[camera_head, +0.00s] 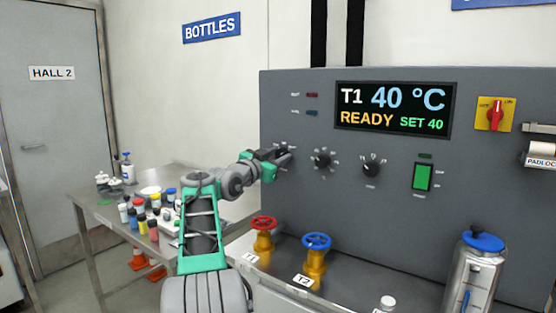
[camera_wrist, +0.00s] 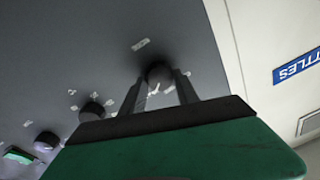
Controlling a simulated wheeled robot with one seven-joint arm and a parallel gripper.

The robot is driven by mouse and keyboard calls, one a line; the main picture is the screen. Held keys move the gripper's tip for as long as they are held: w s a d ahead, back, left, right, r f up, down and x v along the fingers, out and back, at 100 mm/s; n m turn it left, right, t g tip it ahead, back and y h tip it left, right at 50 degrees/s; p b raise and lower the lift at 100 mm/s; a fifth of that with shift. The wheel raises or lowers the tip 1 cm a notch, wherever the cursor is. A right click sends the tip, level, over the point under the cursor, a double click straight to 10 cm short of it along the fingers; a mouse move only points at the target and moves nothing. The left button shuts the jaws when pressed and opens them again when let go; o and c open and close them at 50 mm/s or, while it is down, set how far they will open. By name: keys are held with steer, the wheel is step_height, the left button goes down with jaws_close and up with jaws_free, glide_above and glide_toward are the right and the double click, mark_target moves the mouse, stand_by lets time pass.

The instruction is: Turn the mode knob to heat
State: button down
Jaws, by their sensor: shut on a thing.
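Three dark round knobs sit in a row on the grey control panel (camera_head: 310,210). My gripper (camera_head: 283,153) is at the leftmost knob and mostly hides it in the head view. In the wrist view my gripper (camera_wrist: 160,88) has one finger on each side of this leftmost knob (camera_wrist: 158,72) and is shut on it. Its labels are too small to read, so I cannot tell its setting or whether it is the mode knob. The middle knob (camera_head: 321,159) and the right knob (camera_head: 371,168) stand free.
The display (camera_head: 393,110) reads T1 40 °C, READY, SET 40. A green switch (camera_head: 422,177) and a red rotary switch (camera_head: 495,114) are farther right. Red (camera_head: 264,224) and blue (camera_head: 316,241) valve wheels stand below the panel. Bottles crowd the side table (camera_head: 97,208).

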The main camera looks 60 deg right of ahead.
steer(key=c, duration=0.9)
jaws_free()
steer(key=a, duration=0.2)
steer(key=a+b, duration=0.1)
steer(key=a, duration=0.4)
steer(key=shift+w+a+f, duration=0.25)
steer(key=shift+w+a, duration=0.1)
steer(key=shift+w, duration=0.05)
